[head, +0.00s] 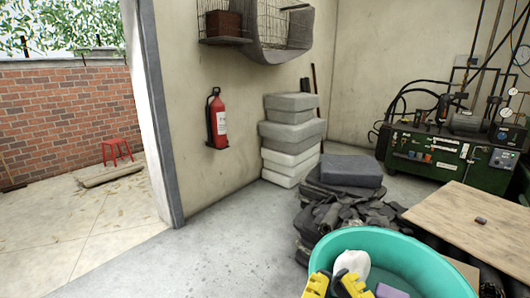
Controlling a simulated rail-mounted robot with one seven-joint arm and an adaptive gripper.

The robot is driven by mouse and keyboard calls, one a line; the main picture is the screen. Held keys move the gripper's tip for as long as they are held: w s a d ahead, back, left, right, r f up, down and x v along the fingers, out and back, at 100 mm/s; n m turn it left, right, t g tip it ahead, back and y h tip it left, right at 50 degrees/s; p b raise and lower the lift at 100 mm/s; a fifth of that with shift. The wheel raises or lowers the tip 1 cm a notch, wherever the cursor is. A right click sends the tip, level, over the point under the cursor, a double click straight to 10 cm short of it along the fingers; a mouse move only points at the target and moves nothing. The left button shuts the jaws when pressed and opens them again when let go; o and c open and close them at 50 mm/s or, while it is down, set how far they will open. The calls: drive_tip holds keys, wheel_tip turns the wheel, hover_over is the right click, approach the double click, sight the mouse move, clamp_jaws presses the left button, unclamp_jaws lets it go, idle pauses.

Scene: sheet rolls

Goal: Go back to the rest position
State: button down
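My gripper cannot be made out in the head view, so its pose and what it may hold are not shown. A teal round basin (440,268) stands at the bottom right, cut off by the picture's lower edge. In or in front of it are a white rounded object (353,264), a purple object (391,291) and two yellow-and-black pieces, a left one (316,285) and a right one (349,285). I cannot tell what these pieces are. No sheet rolls can be clearly picked out.
Grey and white blocks (292,133), a red extinguisher (217,122) and a green machine (430,152) stand farther back. Floor (220,255) at left is clear.

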wheel_tip(320, 180, up, 29)
drive_tip(key=p, duration=2.6)
drive_tip(key=shift+r, duration=0.1)
